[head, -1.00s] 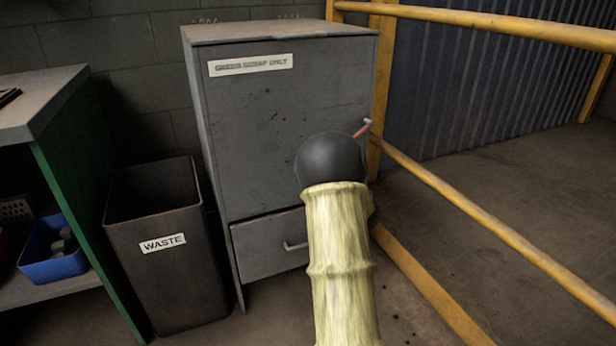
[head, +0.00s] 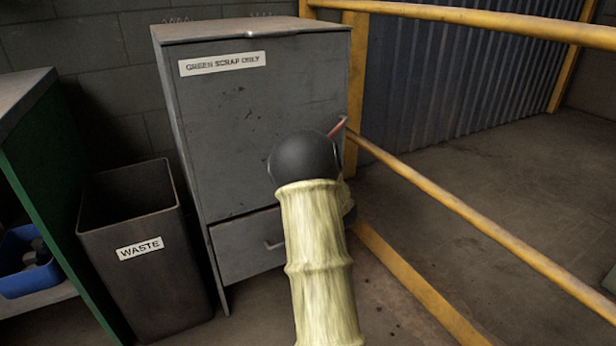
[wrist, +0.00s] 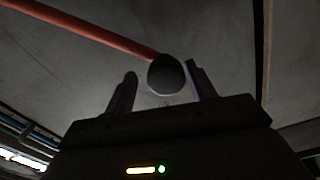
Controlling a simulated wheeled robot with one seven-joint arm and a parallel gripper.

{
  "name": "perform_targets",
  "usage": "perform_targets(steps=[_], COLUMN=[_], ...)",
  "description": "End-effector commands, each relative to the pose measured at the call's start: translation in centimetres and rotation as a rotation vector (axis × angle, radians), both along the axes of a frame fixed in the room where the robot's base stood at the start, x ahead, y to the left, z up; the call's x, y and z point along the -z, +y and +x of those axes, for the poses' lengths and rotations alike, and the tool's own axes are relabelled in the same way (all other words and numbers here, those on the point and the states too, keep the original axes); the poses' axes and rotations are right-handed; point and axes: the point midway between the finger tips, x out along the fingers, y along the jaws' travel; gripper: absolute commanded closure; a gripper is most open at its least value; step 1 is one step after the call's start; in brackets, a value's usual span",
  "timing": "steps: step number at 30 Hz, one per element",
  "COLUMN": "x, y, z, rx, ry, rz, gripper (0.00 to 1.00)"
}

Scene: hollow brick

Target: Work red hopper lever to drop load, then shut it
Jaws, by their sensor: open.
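The grey hopper cabinet (head: 275,105) is labelled GREEN SCRAP ONLY and stands against the wall. The red lever (head: 337,127) sticks out at its right side, partly hidden behind my arm. In the wrist view the red lever (wrist: 95,32) runs from the upper left to a round dark knob (wrist: 166,74). My gripper (wrist: 162,85) is open, with one finger on each side of the knob; I cannot tell whether either touches it. In the head view my own arm hides my gripper. A drawer (head: 245,247) with a handle sits low in the cabinet, looking shut.
A dark WASTE bin (head: 150,285) stands left of the cabinet. Further left is a green-sided bench (head: 60,200) with a blue tub (head: 30,270). A yellow railing (head: 450,200) runs along the right. Bare floor (head: 545,190) lies beyond it.

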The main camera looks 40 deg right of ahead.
Motion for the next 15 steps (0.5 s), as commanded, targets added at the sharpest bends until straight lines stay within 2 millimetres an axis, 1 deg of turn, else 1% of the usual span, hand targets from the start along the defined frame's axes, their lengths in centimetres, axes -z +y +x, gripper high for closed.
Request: perform_targets(steps=[4, 8, 15], x=[-0.1, -0.2, -0.2], y=[0.1, 0.3, 0.9], z=[-0.9, -2.6, -7.3], rx=[0.001, 0.002, 0.005], ry=[0.002, 0.003, 0.004], rz=[0.001, 0.001, 0.002], gripper=[0.45, 0.45, 0.45])
